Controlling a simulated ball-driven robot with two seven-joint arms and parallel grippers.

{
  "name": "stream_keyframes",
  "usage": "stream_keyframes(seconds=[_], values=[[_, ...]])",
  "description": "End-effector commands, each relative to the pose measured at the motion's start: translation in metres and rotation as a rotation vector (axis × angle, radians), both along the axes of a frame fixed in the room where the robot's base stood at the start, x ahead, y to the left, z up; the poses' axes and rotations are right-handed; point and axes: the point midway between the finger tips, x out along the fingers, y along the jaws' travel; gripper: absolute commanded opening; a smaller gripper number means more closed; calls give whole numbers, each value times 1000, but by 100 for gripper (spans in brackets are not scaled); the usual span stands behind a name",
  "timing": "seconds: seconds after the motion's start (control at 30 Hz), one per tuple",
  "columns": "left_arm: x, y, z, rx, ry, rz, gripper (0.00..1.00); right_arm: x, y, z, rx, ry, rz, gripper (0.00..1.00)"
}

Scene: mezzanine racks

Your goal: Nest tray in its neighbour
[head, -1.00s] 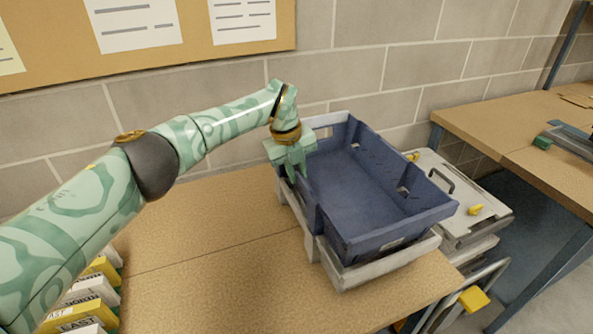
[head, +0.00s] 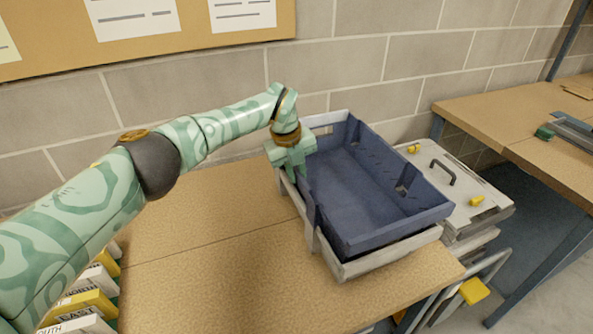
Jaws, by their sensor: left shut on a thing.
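A blue tray (head: 360,205), empty inside, sits in or on a pale grey tray (head: 390,258) at the right end of the wooden table. The grey tray's rim shows below the blue one along the front and left sides. The blue tray looks nearly level and low in the grey one; whether it touches the bottom is hidden. My left gripper (head: 297,170) is shut on the blue tray's left wall, near its back corner. The fingertips are partly hidden by the wall. My right gripper is not in view.
A grey lidded case (head: 465,190) with yellow latches stands right of the trays. Another wooden table (head: 520,125) is farther right. Yellow and white labelled boxes (head: 90,300) stand at the lower left. The wooden table's (head: 200,240) middle is clear. A block wall is behind.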

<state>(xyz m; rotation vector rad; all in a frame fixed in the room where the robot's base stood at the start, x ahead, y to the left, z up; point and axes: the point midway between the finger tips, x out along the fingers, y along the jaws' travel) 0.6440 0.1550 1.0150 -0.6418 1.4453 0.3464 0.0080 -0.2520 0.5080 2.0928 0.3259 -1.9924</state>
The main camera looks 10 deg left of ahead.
Motion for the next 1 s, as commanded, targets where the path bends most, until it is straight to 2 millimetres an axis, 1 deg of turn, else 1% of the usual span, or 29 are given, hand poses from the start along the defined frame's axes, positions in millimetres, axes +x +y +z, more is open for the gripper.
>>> stream_keyframes(seconds=[0.4, 0.43, 0.5, 0.73, 0.8, 0.87, 0.93, 1.0], values=[[1, -1, 2, -3, -3, -1, 0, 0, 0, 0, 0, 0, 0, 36], [1, -1, 2, -3, -3, -1, 23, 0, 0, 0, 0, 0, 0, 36], [1, -1, 2, -3, -3, -1, 41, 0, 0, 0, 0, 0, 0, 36], [-1, 0, -1, 1, 2, 1, 41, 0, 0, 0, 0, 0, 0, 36], [-1, 1, 1, 2, 1, 0, 41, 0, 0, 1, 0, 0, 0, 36], [-1, 1, 6, 1, 1, 0, 41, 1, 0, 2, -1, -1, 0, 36], [-2, 3, 16, 0, -1, 1, 41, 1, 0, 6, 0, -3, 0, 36], [-3, 5, 32, 0, -3, 0, 41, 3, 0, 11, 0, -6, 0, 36]])
